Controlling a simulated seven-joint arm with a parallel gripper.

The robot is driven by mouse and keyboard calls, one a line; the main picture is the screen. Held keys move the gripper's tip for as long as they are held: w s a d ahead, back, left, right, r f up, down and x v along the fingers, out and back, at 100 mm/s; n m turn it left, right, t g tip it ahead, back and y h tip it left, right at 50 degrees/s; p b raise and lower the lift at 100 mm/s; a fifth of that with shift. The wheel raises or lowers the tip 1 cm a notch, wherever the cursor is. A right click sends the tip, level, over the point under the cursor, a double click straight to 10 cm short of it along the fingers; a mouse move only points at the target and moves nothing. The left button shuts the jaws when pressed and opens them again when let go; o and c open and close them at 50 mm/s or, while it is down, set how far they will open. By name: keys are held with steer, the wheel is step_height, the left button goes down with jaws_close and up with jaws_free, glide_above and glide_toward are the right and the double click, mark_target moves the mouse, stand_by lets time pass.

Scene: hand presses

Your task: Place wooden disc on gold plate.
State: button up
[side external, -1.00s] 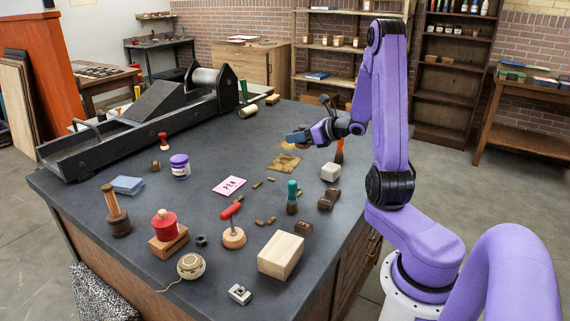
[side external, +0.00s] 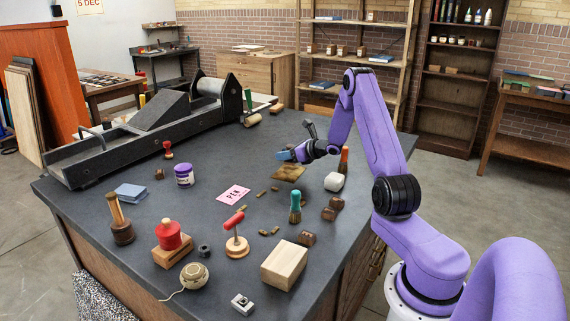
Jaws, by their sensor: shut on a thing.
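My gripper (side external: 287,155) hangs above the dark worktop, close behind and over the far edge of a flat, dull gold plate (side external: 288,174). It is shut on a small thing. A blue-grey patch shows at the fingertips, but I cannot tell whether it belongs to the fingers or to what they hold. I cannot make out a separate wooden disc, nor whether what is held touches the plate. The part of the plate that shows looks bare.
A long black press (side external: 150,120) fills the left back.

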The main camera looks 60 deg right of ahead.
mark_target(285, 171)
steer(key=shift+w+d+f, duration=0.2)
steer(key=shift+w+f, duration=0.05)
steer(key=shift+f, duration=0.2)
steer(key=shift+w+f, duration=0.15)
steer(key=shift+f, duration=1.5)
steer(key=o, duration=1)
steer(key=shift+f, duration=0.1)
steer(key=shift+o, duration=0.2)
